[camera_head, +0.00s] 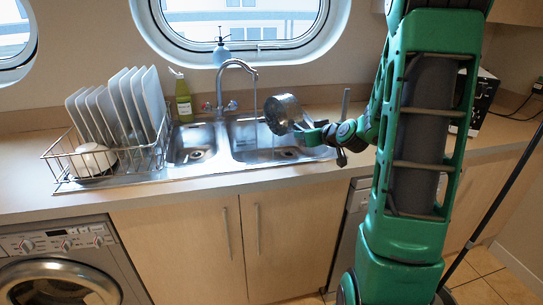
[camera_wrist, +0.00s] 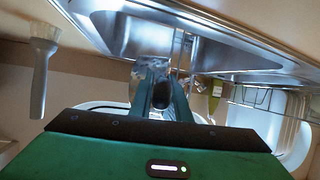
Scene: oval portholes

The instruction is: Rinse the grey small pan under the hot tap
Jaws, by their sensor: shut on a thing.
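The grey small pan (camera_head: 283,114) is tilted on its side above the right basin (camera_head: 250,150) in the head view. My gripper (camera_head: 312,133) is shut on it from the right. The curved metal tap (camera_head: 237,65) stands behind the sink, and a thin stream of water (camera_head: 255,100) falls from its spout. The stream passes close to the pan's left edge; I cannot tell whether it touches the pan. A red knob (camera_head: 206,107) and a blue knob (camera_head: 231,105) flank the tap base. In the wrist view my gripper (camera_wrist: 161,92) points toward the sink.
A dish rack (camera_head: 112,160) with upright plates and a white bowl (camera_head: 93,159) stands left of the sink. A green bottle (camera_head: 183,98) is behind the left basin (camera_head: 190,145). The wrist view shows a grey-handled brush (camera_wrist: 40,75). The left basin is empty.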

